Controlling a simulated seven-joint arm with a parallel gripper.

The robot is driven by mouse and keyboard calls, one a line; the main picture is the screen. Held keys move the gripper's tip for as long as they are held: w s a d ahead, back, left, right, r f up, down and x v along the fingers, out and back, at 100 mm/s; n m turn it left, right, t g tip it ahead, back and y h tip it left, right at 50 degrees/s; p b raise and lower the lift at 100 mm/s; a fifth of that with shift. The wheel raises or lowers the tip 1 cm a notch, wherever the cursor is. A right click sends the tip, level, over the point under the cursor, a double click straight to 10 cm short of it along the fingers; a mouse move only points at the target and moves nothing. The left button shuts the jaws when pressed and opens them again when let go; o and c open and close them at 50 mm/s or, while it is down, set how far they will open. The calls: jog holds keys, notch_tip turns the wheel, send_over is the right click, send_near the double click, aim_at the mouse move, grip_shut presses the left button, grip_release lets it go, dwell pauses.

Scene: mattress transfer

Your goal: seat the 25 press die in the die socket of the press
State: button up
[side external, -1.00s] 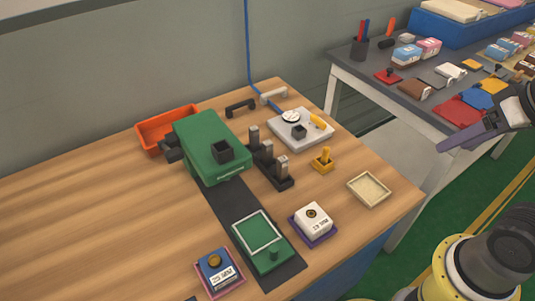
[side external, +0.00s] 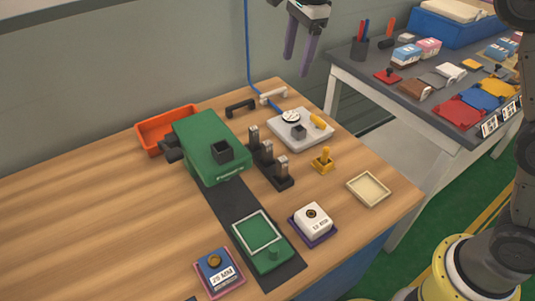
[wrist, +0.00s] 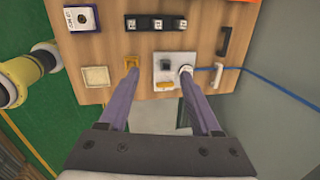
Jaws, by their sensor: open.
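A black rack (side external: 281,179) holds several upright dies with grey metal tops (side external: 267,148); I cannot read which one is the 25 die. The rack also shows at the top of the wrist view (wrist: 155,30). The green press (side external: 205,130) stands left of the rack, with a square black socket-like part (side external: 223,152) on it. My gripper (side external: 297,57) is open and empty, high above the back of the bench. In the wrist view my gripper (wrist: 159,74) has its fingers spread, pointing toward the bench, short of the rack in the picture.
A grey gauge plate (side external: 285,132), yellow stand (side external: 322,162) and shallow tray (side external: 369,189) lie right of the rack. Labelled blue (side external: 217,268) and white (side external: 314,220) blocks flank a green plate (side external: 261,265). An orange bin (side external: 150,130) is behind the press. Front-left bench is clear.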

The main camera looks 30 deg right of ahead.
jog(key=g, duration=0.2)
send_over(267, 142)
notch_tip(267, 142, down, 9)
jog(key=shift+n, duration=0.4)
jog(key=f, duration=1)
jog(key=shift+s+a+f, duration=0.15)
jog(key=shift+s+a, duration=0.05)
jog(key=shift+w+d+f, duration=0.1)
jog(key=shift+f, duration=1.35)
jog(key=shift+d+f, duration=0.1)
jog(key=shift+f, duration=1.35)
jog(key=shift+c, duration=0.2)
grip_shut()
jog(key=shift+r, duration=0.15)
